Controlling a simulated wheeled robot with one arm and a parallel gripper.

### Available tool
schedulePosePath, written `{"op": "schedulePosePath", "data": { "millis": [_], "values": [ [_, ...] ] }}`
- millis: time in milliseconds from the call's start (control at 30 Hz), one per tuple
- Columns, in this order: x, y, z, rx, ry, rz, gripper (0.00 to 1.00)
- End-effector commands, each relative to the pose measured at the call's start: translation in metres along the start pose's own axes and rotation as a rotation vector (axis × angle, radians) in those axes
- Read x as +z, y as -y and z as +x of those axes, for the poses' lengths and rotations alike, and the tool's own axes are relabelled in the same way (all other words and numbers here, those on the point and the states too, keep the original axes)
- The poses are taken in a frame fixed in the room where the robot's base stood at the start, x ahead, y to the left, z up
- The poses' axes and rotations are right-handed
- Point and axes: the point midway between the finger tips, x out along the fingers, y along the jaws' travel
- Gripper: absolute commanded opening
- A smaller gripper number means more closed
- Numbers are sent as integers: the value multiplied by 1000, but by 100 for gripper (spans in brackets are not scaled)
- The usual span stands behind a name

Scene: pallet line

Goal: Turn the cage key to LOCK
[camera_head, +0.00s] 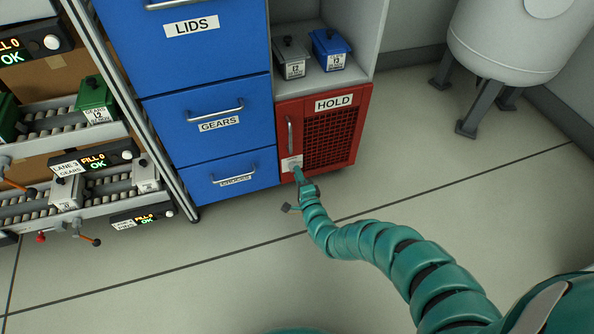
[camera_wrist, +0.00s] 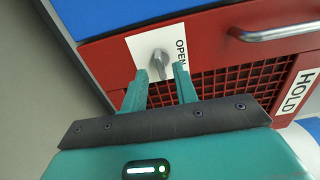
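The red HOLD cage (camera_head: 365,118) has a mesh door and stands right of the blue drawers. A white plate (camera_head: 291,162) sits at the lower left of its front. In the wrist view the plate (camera_wrist: 135,45) carries a grey key (camera_wrist: 158,63) and the word OPEN beside it; no LOCK marking is visible. My gripper (camera_wrist: 161,77) is open, with its two teal fingertips on either side of the key's lower end in the picture. I see gaps between fingers and key. In the head view my gripper (camera_head: 299,174) is close to the plate and hides the key.
Blue drawers (camera_head: 205,75) adjoin the cage on the left. Grey (camera_head: 291,62) and blue (camera_head: 329,50) bins stand on the shelf above. The cage's door handle (camera_wrist: 280,33) runs near the plate. Roller lanes (camera_head: 110,130) are at left; floor in front is clear.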

Motion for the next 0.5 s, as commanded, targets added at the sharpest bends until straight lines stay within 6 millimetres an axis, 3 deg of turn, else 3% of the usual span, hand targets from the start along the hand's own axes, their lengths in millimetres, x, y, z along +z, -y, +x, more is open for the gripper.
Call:
{"op": "schedulePosePath", "data": {
  "millis": [500],
  "values": [
    [0,4,-104,5,-1,2,29]
  ]
}}
